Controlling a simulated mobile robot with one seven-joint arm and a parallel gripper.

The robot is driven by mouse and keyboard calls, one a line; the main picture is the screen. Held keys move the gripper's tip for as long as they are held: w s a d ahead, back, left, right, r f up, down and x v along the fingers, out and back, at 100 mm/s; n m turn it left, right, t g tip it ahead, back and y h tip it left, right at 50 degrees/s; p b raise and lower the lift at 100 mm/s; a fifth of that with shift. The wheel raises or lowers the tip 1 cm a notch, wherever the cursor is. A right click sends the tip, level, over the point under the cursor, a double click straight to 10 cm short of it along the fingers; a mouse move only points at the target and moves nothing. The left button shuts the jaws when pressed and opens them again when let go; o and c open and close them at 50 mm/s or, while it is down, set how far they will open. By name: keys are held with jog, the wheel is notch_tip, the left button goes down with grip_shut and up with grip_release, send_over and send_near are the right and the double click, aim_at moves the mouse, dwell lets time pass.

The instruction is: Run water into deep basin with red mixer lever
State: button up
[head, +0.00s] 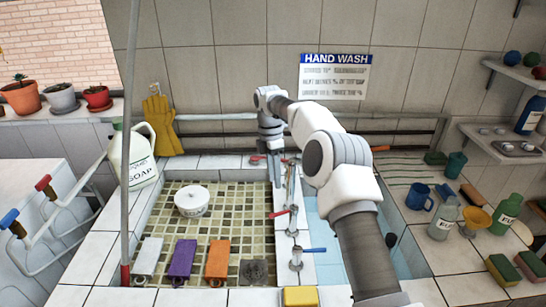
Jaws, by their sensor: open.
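My gripper (273,172) points down at the back of the divider between two sunken basins; its fingers are small and partly hidden, and it appears open. A red lever (257,158) sits just left of it; I cannot tell whether they touch. Another red lever (281,213) and a blue lever (313,249) are on fittings along the divider, nearer me. The left basin (165,215) has a mosaic floor. The right basin (315,215) is light blue and mostly hidden behind my arm. I cannot tell which is deeper, and I see no running water.
A white bowl (192,201) and several coloured blocks lie in the left basin. A soap jug (138,158) stands at its back left corner, beside a thin upright pole (128,120). Pipes with red (43,183) and blue (9,218) handles are far left. Bottles and mugs crowd the right counter.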

notch_tip(320, 180, up, 6)
jog(key=w+p, duration=0.1)
jog(key=p, duration=0.1)
jog(key=shift+a+r, duration=0.15)
jog(key=shift+a, duration=0.1)
jog(key=shift+w, duration=0.1)
jog(key=shift+d, duration=0.1)
dwell(1.4)
